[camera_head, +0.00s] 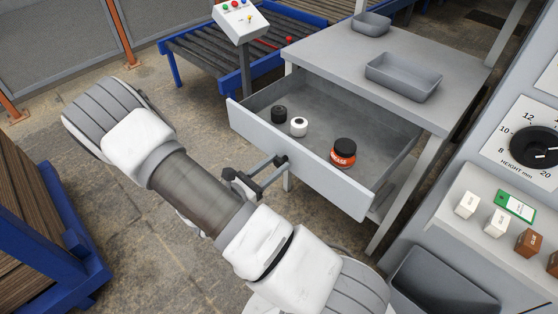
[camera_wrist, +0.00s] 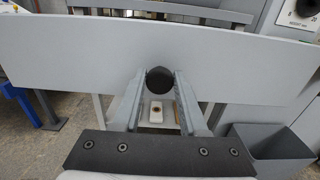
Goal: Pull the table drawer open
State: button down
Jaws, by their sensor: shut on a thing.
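The grey table drawer (camera_head: 310,165) stands pulled well out of the grey table (camera_head: 335,50) in the head view. Its inside shows, with a black cylinder (camera_head: 279,113), a white cylinder (camera_head: 299,126) and an orange jar with a black lid (camera_head: 343,153) in it. My gripper (camera_head: 279,162) is at the middle of the drawer's front panel. In the wrist view the panel (camera_wrist: 80,50) fills the upper part, and my gripper (camera_wrist: 159,80) is shut on the dark round knob (camera_wrist: 159,82) between its fingertips.
Two grey trays (camera_head: 403,84) lie on the table top. A roller conveyor (camera_head: 225,55) with a button panel (camera_head: 239,20) stands behind. At the right is a bench (camera_head: 500,250) with small blocks and a dial, and a grey bin (camera_head: 440,285). A blue-framed stack (camera_head: 30,250) stands at the left.

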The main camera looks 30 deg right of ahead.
jog(key=shift+f, duration=0.1)
jog(key=shift+c, duration=2.4)
grip_release()
jog(key=shift+a, duration=0.1)
jog(key=p+v, duration=0.2)
jog(key=v, duration=1.5)
jog(key=shift+a, duration=0.1)
